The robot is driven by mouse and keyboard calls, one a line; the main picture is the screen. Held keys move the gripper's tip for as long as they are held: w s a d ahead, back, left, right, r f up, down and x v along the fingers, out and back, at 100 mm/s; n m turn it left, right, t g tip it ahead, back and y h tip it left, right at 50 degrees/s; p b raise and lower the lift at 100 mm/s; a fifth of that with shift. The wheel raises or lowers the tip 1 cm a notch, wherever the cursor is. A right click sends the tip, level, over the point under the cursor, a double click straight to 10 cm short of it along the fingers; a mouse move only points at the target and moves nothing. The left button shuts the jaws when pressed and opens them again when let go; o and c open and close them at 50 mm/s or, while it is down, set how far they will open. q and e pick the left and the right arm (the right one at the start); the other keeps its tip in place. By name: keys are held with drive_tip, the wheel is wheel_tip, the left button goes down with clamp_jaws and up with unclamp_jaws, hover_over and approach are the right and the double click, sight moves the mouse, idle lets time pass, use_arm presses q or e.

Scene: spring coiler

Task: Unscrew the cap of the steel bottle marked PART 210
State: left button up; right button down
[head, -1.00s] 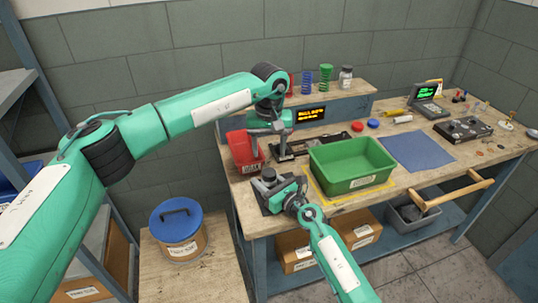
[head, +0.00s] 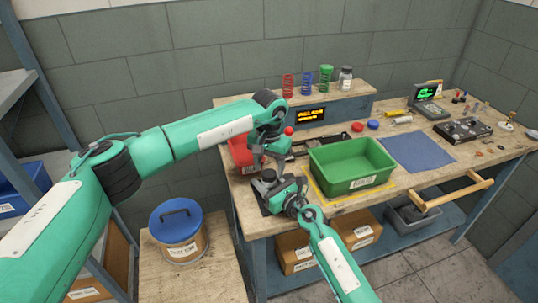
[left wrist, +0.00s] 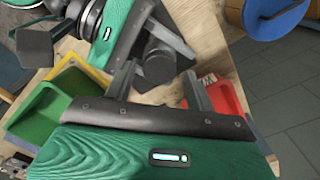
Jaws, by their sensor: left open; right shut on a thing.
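The bottle's dark round cap (head: 268,175) shows at the bench's front left corner; the cap also shows in the left wrist view (left wrist: 158,66). The bottle's body is mostly hidden, and I cannot read a PART 210 mark. My right gripper (head: 278,193) is shut on the bottle from the front right. My left gripper (head: 268,163) is open and points down just above the cap. In the left wrist view the cap lies between the spread fingers of my left gripper (left wrist: 158,88), with no clear contact.
A red bin (head: 240,150) stands close behind my left gripper. A green tray (head: 350,182) on a yellow mat is just right of my right gripper. A spring shelf (head: 262,106) runs along the back. A blue-lidded drum (head: 178,246) stands lower left.

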use_arm(q)
drive_tip(key=shift+f, duration=0.75)
